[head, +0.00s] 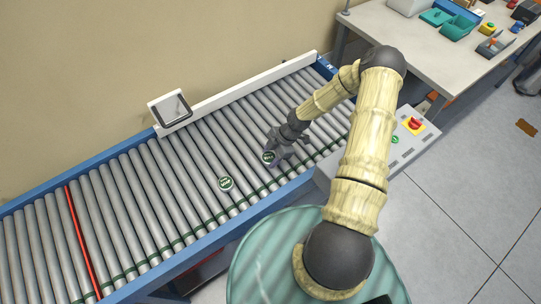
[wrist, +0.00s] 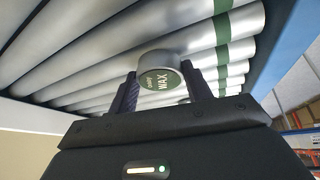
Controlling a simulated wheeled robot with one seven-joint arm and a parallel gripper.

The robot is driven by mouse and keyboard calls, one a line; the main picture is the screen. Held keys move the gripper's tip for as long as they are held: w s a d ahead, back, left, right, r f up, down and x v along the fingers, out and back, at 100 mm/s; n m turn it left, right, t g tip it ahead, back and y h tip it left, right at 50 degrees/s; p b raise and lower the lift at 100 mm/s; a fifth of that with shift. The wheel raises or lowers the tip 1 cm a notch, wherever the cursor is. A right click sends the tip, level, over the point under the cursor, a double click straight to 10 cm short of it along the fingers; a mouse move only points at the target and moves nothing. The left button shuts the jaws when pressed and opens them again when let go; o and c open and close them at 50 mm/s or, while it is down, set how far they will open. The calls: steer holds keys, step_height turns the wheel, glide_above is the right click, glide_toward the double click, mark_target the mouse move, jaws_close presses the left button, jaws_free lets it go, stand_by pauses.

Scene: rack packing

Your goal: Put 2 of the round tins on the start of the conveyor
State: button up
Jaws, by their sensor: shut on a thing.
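My gripper (head: 272,150) is low over the conveyor (head: 185,170) and is shut on a round tin (head: 268,157) with a dark green lid. In the wrist view the held tin (wrist: 161,78), marked "WAX", sits between the two fingers of my gripper (wrist: 160,92), with the rollers close behind it. I cannot tell whether it touches them. A second round tin (head: 226,183) with a green lid rests on the rollers to the left of my gripper, apart from it.
A red line (head: 80,240) crosses the rollers at the left. A box-like frame (head: 170,108) stands on the white back rail. A control panel with a red button (head: 415,124) is at the right. A table (head: 430,45) with several boxes and tools is at the top right.

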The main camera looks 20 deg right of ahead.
steer(key=shift+a+f, duration=0.1)
steer(key=shift+f, duration=0.25)
steer(key=o, duration=1.2)
steer(key=shift+w, duration=0.25)
steer(key=shift+c, duration=0.2)
steer(key=shift+a, duration=0.1)
steer(key=shift+s+a, duration=0.1)
steer(key=shift+d+r, duration=0.35)
steer(key=shift+d, duration=0.15)
steer(key=b+v, duration=0.1)
steer(key=v, duration=1.5)
steer(key=shift+a+r, duration=0.3)
